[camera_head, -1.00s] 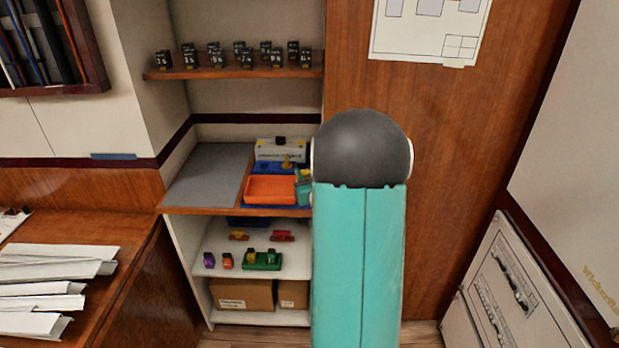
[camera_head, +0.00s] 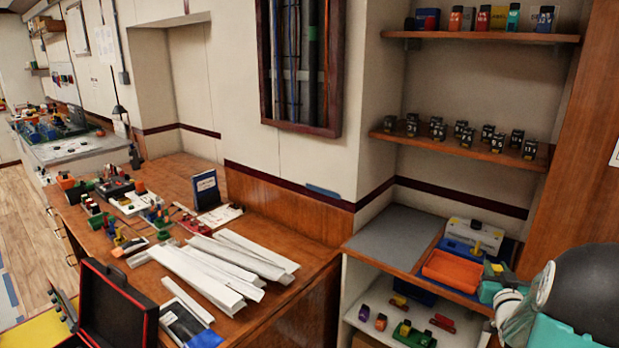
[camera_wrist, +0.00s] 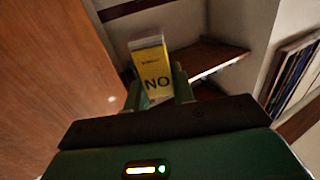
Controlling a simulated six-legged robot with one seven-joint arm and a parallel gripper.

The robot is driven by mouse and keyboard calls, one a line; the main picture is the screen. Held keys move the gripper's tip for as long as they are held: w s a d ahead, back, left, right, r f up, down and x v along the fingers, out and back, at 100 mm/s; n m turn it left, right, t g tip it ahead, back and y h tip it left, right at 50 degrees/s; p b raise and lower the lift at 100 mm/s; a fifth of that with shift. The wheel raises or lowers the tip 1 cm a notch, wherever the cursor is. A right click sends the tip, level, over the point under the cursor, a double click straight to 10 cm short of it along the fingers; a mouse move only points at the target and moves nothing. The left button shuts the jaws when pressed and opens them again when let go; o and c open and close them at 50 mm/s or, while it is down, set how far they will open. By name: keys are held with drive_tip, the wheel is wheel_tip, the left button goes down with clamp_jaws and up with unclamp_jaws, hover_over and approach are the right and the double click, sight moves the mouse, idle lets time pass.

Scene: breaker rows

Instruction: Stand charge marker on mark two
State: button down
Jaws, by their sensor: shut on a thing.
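In the wrist view, a yellow block with a pale top and the dark letters NO (camera_wrist: 154,76) is between the two green fingers of my gripper (camera_wrist: 160,92), which is shut on it. It appears to be the charge marker. It stands roughly upright, tilted slightly in the picture. I cannot tell which spot is mark two.
The alcove has a shelf of black numbered blocks (camera_head: 460,143). Below it are a grey mat (camera_head: 394,237) with bare room and an orange tray (camera_head: 453,270). Small coloured parts (camera_head: 414,335) sit lower. White channel strips (camera_head: 212,266) and tools crowd the wooden bench at left.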

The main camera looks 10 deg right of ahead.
drive_tip(key=w+a+f+n+y, duration=0.15)
drive_tip(key=w+a+f, duration=0.3)
drive_tip(key=a, duration=0.45)
drive_tip(key=w+a+f+n+t+y, duration=0.1)
drive_tip(key=w+a+f+y, duration=0.15)
drive_tip(key=a+f, duration=0.4)
drive_tip(key=w+a+f+n+y, duration=0.1)
drive_tip(key=w+a+f, duration=0.25)
drive_tip(key=a, duration=0.75)
drive_tip(key=a+f+n+y, duration=0.1)
drive_tip(key=a+f, duration=0.2)
drive_tip(key=a, duration=0.4)
drive_tip(key=a+f+n+y, duration=0.1)
drive_tip(key=a+f+y, duration=0.15)
drive_tip(key=a, duration=0.45)
drive_tip(key=s+f, duration=0.5)
drive_tip(key=f, duration=0.1)
drive_tip(key=shift+s+f+t+h, duration=0.2)
drive_tip(key=shift+s+t+h, duration=0.1)
drive_tip(key=shift+h, duration=0.15)
drive_tip(key=shift+w+a, duration=0.1)
drive_tip(key=shift+a, duration=0.1)
